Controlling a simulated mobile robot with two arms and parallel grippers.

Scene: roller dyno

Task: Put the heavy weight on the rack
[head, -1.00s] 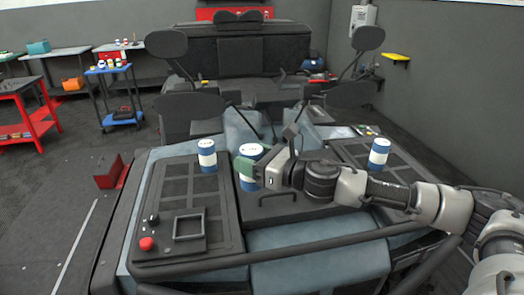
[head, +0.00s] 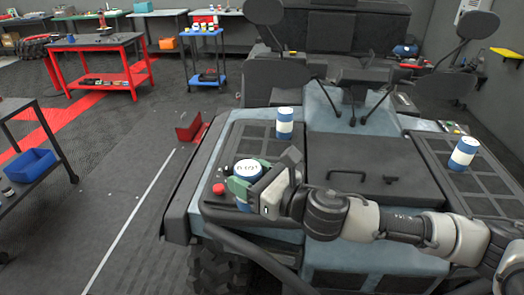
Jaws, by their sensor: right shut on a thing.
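My right gripper (head: 245,182), with green fingers, is shut on a blue and white can-shaped weight (head: 249,169) with dark marks on its white top. It holds the weight upright over the front part of the left black rack panel (head: 254,139) on the vehicle's hood. A second blue and white can (head: 284,122) stands at the back of that panel. A third can (head: 463,153) stands on the right black rack panel (head: 481,180). My left gripper is not in view.
A red knob (head: 218,189) sits close left of my right gripper. A black handle (head: 347,174) stands on the hood's centre cover. A red box (head: 189,131) lies by the vehicle. Red and blue carts stand farther left, with clear floor between.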

